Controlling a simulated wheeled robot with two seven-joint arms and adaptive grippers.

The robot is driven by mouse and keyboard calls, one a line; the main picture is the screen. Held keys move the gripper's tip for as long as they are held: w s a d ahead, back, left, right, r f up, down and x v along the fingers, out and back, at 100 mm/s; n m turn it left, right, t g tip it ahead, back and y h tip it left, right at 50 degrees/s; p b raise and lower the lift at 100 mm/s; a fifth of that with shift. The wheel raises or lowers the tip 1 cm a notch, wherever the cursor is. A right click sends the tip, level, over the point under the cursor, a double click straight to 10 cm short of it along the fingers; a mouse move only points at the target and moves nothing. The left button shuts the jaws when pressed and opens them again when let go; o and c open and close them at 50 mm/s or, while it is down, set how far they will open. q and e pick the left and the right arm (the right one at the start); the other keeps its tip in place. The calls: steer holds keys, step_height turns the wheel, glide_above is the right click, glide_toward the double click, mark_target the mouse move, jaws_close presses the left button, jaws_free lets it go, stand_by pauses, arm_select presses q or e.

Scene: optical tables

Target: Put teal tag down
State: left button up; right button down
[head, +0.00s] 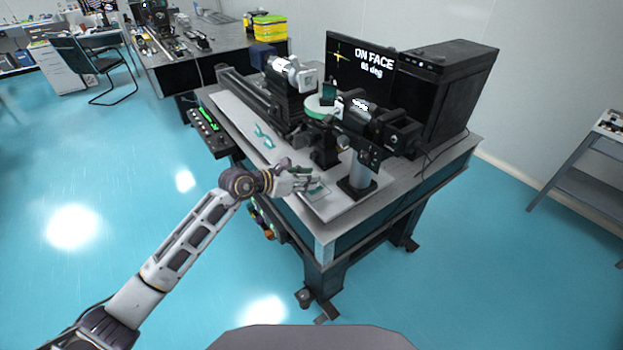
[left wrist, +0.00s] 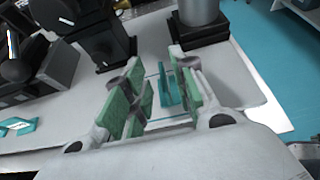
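The teal tag (left wrist: 168,90) shows in the left wrist view between the fingers of my left gripper (left wrist: 160,92). It stands upright over the white plate, by a thin teal outline drawn there. The green-padded fingers are apart, with a visible gap between the tag and the left finger. The tag looks closer to the right finger; I cannot tell whether it touches. In the head view my left gripper (head: 305,182) is low over the front of the white plate (head: 334,207), and its fingers largely hide the tag. My right gripper is not in view.
A teal holder (head: 264,136) lies further left on the plate. A post on a black base (head: 357,188) stands close to the right of my gripper. Optics, a disc (head: 321,106) and a monitor (head: 358,68) are behind. The table's front edge is near.

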arm_select(q)
steer(key=b+v, duration=0.1)
steer(key=v, duration=0.8)
steer(key=shift+s+a+r, duration=0.15)
steer(key=shift+s+a, duration=0.05)
steer(key=shift+a, duration=0.05)
stand_by(0.8)
